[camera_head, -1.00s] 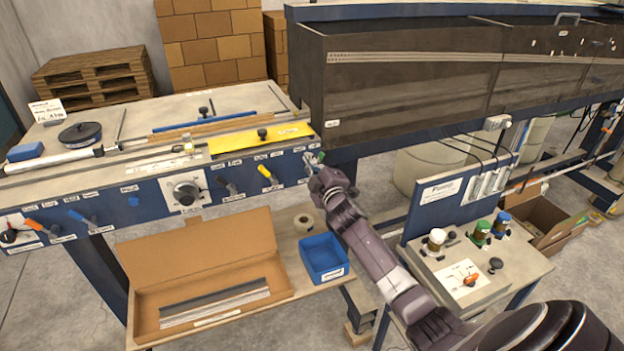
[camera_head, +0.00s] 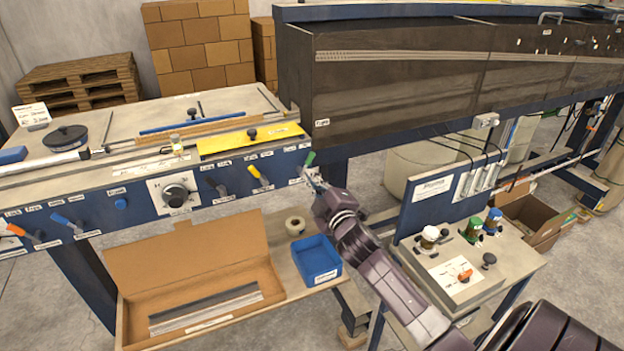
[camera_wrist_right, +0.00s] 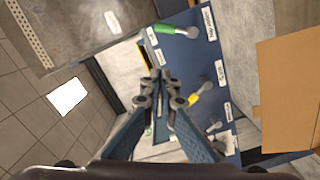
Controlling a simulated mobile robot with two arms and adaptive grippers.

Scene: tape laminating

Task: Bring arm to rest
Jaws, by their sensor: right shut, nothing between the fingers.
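My right gripper (camera_head: 314,180) is in front of the blue panel of the machine, near its right end. It is shut and empty, just below a green-handled lever (camera_head: 309,160). In the right wrist view my right gripper's fingertips (camera_wrist_right: 160,76) meet in front of the panel. The green lever (camera_wrist_right: 178,31) is above them and a yellow lever (camera_wrist_right: 200,93) is to their right. In the head view the yellow lever (camera_head: 257,174) is left of the gripper. My left gripper is not in view.
The dark machine housing (camera_head: 400,85) rises behind the right arm. A blue bin (camera_head: 316,260), a tape roll (camera_head: 295,226) and an open cardboard box (camera_head: 185,245) are on the low table to the left. A pump panel (camera_head: 436,194) with several knobs is at the right.

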